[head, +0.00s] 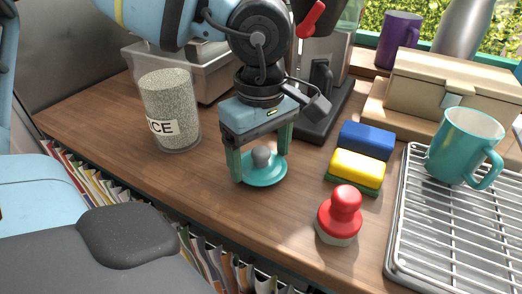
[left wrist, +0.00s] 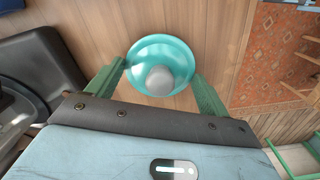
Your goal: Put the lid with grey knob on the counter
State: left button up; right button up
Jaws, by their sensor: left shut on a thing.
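The lid is a teal disc (head: 266,178) with a grey knob (head: 261,156). My left gripper (head: 260,162) points down over the wooden counter (head: 215,195), with its green fingers on either side of the lid, and it is shut on it. In the left wrist view the lid (left wrist: 148,52) sits between the fingertips with the knob (left wrist: 160,82) facing the camera and wood behind it. The lid is level, at or just above the counter surface; I cannot tell whether it touches. My right gripper is not in view.
A blue and a yellow sponge (head: 357,164), a red-handled stamp-like item (head: 340,213) and a wire rack (head: 440,245) with a teal mug (head: 462,145) are to the right.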

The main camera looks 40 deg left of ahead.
pick_arm(q)
jog(key=shift+f, duration=0.25)
jog(key=o, duration=0.9)
jog(key=shift+o, duration=0.2)
notch_tip(320, 180, up, 7)
jog(key=shift+f, duration=0.1)
jog(key=shift+r, duration=0.45)
grip_shut()
dwell(0.4)
